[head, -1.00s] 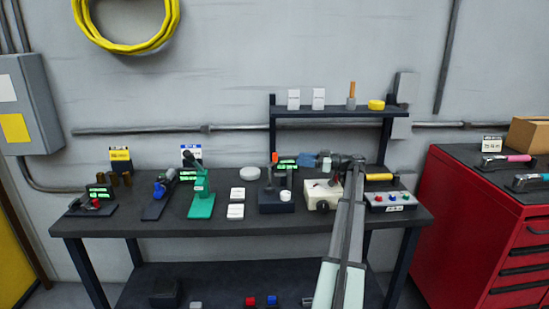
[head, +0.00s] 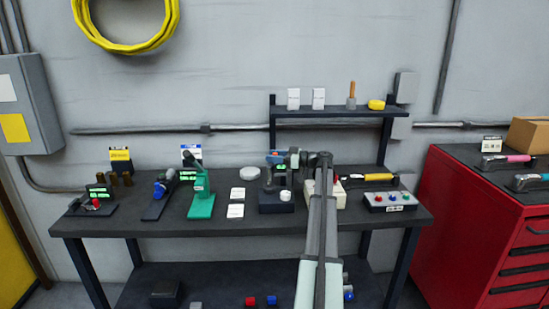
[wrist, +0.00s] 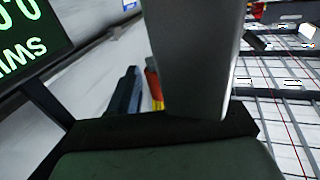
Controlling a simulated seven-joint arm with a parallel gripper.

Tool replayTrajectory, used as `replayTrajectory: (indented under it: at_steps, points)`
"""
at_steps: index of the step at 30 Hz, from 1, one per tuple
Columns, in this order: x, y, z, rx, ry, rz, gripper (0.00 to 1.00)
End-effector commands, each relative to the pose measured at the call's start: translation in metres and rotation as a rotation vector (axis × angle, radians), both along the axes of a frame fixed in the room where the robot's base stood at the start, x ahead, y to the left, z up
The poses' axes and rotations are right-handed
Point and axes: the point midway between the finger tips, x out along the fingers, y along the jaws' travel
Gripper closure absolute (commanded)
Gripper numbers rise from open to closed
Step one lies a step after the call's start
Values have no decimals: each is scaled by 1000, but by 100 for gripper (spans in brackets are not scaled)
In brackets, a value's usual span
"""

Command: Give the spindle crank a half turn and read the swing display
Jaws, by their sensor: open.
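My gripper is open and comes in from the right at the top of the unit. In the wrist view an orange-red handle with a yellow end (wrist: 155,88) shows between a bluish finger and a large grey form; contact cannot be told. The swing display (wrist: 30,40) is partly cut off there, with green "0.0" and "SWI" visible.
A white round knob (head: 285,195) sits on the block's front. A pale box (head: 338,195) stands right of it, partly behind my arm. A button box (head: 388,201) is farther right; a green stand (head: 201,200) and white blocks (head: 236,210) are left. A shelf (head: 330,112) is above.

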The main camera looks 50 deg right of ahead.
Motion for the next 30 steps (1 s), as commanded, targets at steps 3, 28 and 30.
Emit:
replayTrajectory:
  at_steps: [3, 28, 30]
  points:
    - [0, 0, 0, 0, 0, 0, 52]
    - [1, -1, 0, 0, 0, 17, 100]
    - [2, -1, 0, 0, 0, 36, 100]
